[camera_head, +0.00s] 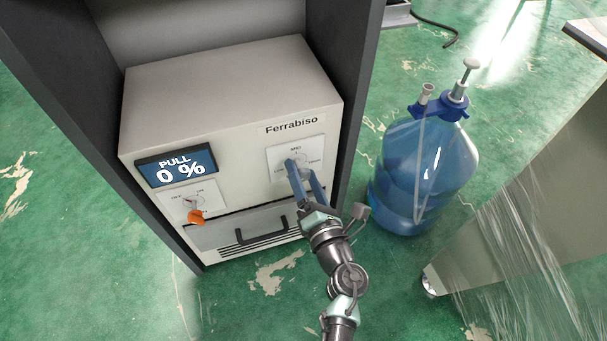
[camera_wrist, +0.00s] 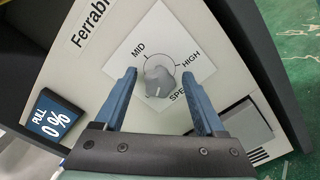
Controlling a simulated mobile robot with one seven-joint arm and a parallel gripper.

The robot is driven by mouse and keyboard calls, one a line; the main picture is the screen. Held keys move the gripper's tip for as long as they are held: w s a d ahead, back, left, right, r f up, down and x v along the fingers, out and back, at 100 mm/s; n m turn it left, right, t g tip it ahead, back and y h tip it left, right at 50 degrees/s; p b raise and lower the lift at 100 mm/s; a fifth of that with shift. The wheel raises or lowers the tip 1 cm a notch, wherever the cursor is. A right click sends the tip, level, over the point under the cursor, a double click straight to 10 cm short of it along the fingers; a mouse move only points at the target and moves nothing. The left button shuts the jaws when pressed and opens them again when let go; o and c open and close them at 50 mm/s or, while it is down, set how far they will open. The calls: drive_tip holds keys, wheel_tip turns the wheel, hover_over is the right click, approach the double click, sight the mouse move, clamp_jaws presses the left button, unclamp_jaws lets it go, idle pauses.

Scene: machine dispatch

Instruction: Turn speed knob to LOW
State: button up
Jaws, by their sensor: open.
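The grey speed knob (camera_wrist: 158,82) sits on a white label plate (camera_wrist: 172,40) on the machine's front panel. In the wrist view I read MID, HIGH and part of SPEED around it; the LOW label is not visible there. A pale mark on the knob faces the bottom of the wrist view; I cannot tell its setting for certain. My gripper (camera_wrist: 160,78) is open, with one blue finger on each side of the knob and gaps showing. In the head view my gripper (camera_head: 299,170) reaches the plate and partly covers the knob.
The white Ferrabiso machine (camera_head: 225,85) stands between dark cabinet walls. Its display (camera_head: 178,168) reads PULL 0 %. Below are an orange switch (camera_head: 196,216) and a drawer with a dark handle (camera_head: 262,230). A blue water bottle (camera_head: 415,175) stands close right.

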drive_tip(key=p+v, duration=0.4)
drive_tip(key=v, duration=0.9)
drive_tip(key=w+d+r+m+t+h+p, duration=0.25)
drive_tip(key=r+m, duration=0.35)
drive_tip(key=r, duration=0.9)
drive_tip(key=w+d+r+m+t+h+p, duration=0.1)
drive_tip(key=w+r+m+t+h, duration=0.4)
drive_tip(key=r, duration=0.9)
drive_tip(key=w+d+r+m+h+p, duration=0.15)
drive_tip(key=r+m, duration=0.55)
drive_tip(key=r, duration=0.8)
drive_tip(key=s+a+r+m+t+y+p, duration=0.1)
drive_tip(key=s+a+r+m+p, duration=0.2)
drive_tip(key=r, duration=0.7)
drive_tip(key=s+a+r+m+t+y+p, duration=0.1)
drive_tip(key=s+a+r+m+y, duration=0.15)
drive_tip(key=s+r+m, duration=0.45)
drive_tip(key=s+a+r+m+t+p, duration=0.15)
drive_tip(key=a+r, duration=0.25)
drive_tip(key=r, duration=0.8)
wheel_tip(320, 180, up, 35)
drive_tip(key=p, duration=3.6)
drive_tip(key=shift+g, duration=0.4)
